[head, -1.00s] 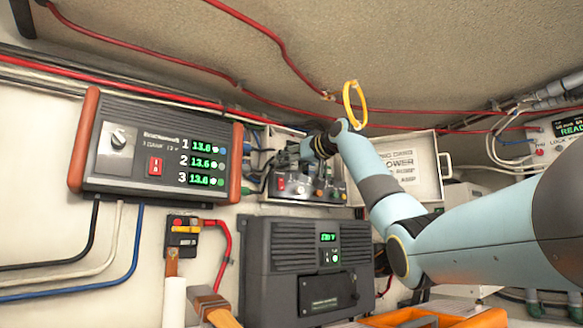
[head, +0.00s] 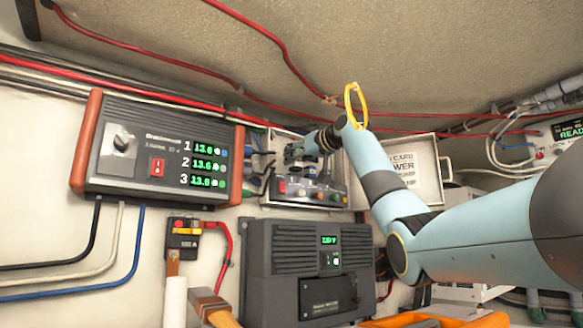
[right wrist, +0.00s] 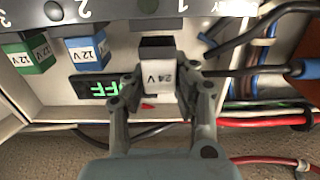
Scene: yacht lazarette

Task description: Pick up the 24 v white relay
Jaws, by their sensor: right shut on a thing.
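The white relay (right wrist: 158,74) marked 24 V is in the middle of the right wrist view, between the two fingers of my right gripper (right wrist: 155,95). The gripper is shut on it. A dark socket or dark relay end shows just beyond the relay; I cannot tell whether they are joined. In the head view my right gripper (head: 294,153) reaches into the open relay box (head: 265,188), and the relay cannot be made out there. My left gripper is not in view.
A green 12 V relay (right wrist: 28,55) and a blue 12 V relay (right wrist: 88,50) stand left of the white one. Cables (right wrist: 265,122) run close on the right. A charger panel (head: 150,150) and a grey power unit (head: 300,265) are near the box.

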